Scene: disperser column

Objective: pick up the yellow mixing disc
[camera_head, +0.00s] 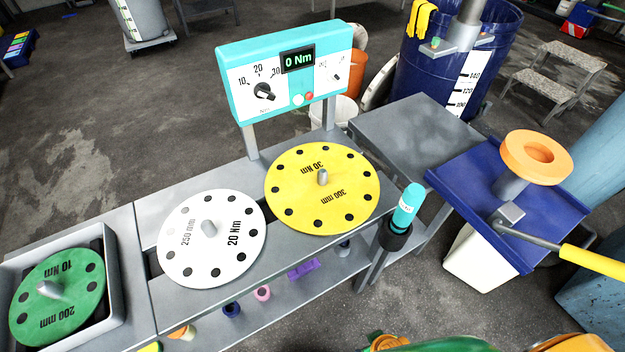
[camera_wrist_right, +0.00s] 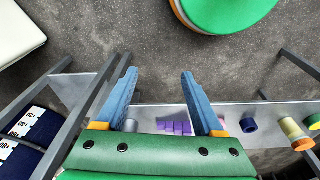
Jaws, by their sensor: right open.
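The yellow mixing disc (camera_head: 297,185) lies in the head view on the grey bench, below the turquoise torque gauge. It is marked 30 Nm and 300 mm, has dark holes around its rim, and a grey stub stands up at its centre. My right gripper (camera_wrist_right: 160,73) shows in the right wrist view with its two blue fingers wide apart and nothing between them. The yellow disc is not in the right wrist view, so the gripper is not around it. My left gripper is in neither view.
A white disc (camera_head: 185,253) and a green disc (camera_head: 72,297) in a grey tray lie left of the yellow one. The turquoise gauge (camera_head: 285,70) reads 0 Nm and stands behind. A turquoise-topped cylinder (camera_head: 408,205) stands at the bench's right. Purple blocks (camera_head: 303,270) lie on the lower shelf.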

